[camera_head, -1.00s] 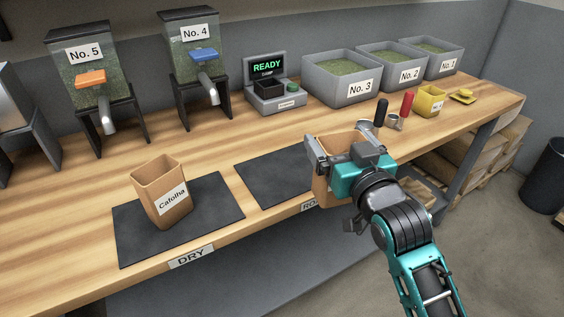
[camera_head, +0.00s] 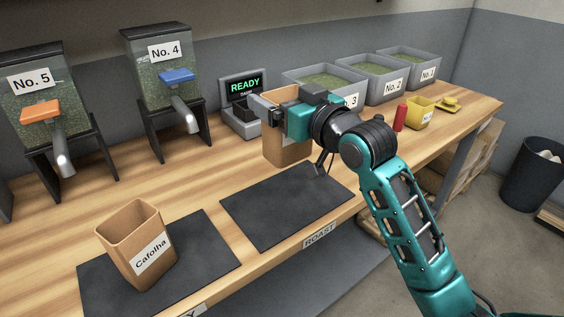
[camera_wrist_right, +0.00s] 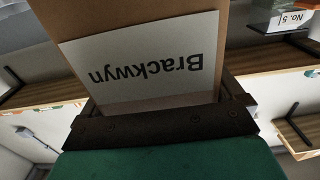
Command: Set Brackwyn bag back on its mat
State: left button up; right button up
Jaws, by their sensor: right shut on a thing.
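The Brackwyn bag (camera_head: 287,150) is an open-topped brown paper bag. Its label reads Brackwyn, upside down, in the right wrist view (camera_wrist_right: 150,62). My right gripper (camera_head: 280,106) is shut on the bag near its top rim and holds it upright, behind the far edge of the black mat over the ROAST label (camera_head: 285,208). That mat is bare. Whether the bag's base touches the table cannot be told. The Cafolha bag (camera_head: 137,243) stands on the other black mat (camera_head: 207,247), at the left. My left gripper is not in view.
A scale with a READY display (camera_head: 243,88) stands just behind the held bag. Dispensers No. 5 (camera_head: 45,95) and No. 4 (camera_head: 165,75) are at the back left. Grey bins, a red-handled tool (camera_head: 401,118) and a yellow container (camera_head: 419,113) are at the right.

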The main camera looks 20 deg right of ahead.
aim_at(282, 153)
notch_tip(282, 153, down, 6)
jog(key=shift+f+b, duration=0.25)
jog(key=shift+b, duration=0.3)
jog(key=shift+f, duration=0.6)
notch_tip(282, 153, down, 4)
jog(key=shift+f+b, duration=0.1)
jog(key=shift+b, duration=0.5)
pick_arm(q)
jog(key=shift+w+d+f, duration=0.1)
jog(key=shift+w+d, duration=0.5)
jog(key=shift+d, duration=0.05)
pick_arm(e)
jog(key=o, duration=0.8)
jog(key=shift+f, duration=0.1)
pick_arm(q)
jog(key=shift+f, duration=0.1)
